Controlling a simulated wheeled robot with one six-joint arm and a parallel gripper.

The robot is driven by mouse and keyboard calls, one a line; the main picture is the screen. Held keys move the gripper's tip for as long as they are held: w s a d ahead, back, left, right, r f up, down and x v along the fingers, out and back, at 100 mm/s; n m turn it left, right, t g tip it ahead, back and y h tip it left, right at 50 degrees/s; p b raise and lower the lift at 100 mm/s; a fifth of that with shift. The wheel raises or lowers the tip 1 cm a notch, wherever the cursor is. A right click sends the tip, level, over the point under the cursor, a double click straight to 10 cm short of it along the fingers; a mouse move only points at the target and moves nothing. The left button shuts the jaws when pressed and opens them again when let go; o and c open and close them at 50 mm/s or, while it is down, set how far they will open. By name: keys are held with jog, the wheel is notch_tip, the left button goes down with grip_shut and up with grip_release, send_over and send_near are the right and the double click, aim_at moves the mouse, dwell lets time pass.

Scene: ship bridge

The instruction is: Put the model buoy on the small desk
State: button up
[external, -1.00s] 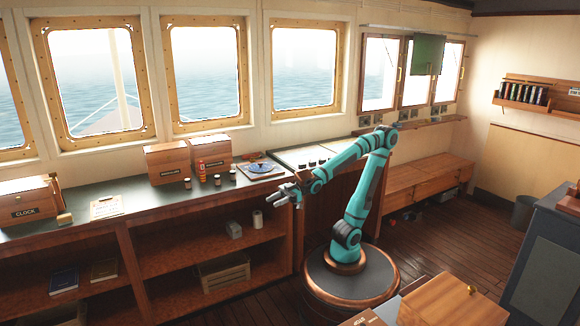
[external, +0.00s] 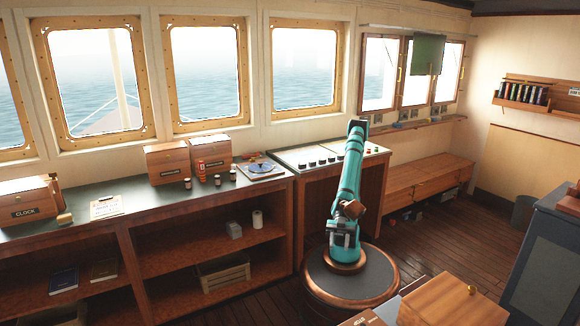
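A small red-orange upright object (external: 201,172) stands on the long counter in front of two wooden boxes. It may be the model buoy, but it is too small to be sure.
The long counter (external: 130,198) runs under the windows with a clock box (external: 30,205), a clipboard (external: 106,207) and a blue disc on a board (external: 260,170). A console (external: 318,158) adjoins it. A wooden bench (external: 420,178) is at the right. The floor between is clear.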

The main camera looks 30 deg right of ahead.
jog(key=s+d+f+n+g+h, duration=0.3)
jog(key=s+d+n+h, duration=0.15)
jog(key=s+d, duration=0.8)
jog(key=shift+m, duration=0.45)
jog(key=shift+d+r+x, duration=0.1)
jog(key=shift+r+x, duration=0.05)
jog(key=shift+x, duration=4.15)
jog(key=shift+d+r+x, duration=0.15)
jog(key=shift+r+x, duration=0.05)
jog(key=shift+x, duration=4.05)
jog(key=shift+s, duration=0.15)
jog(key=c, duration=0.8)
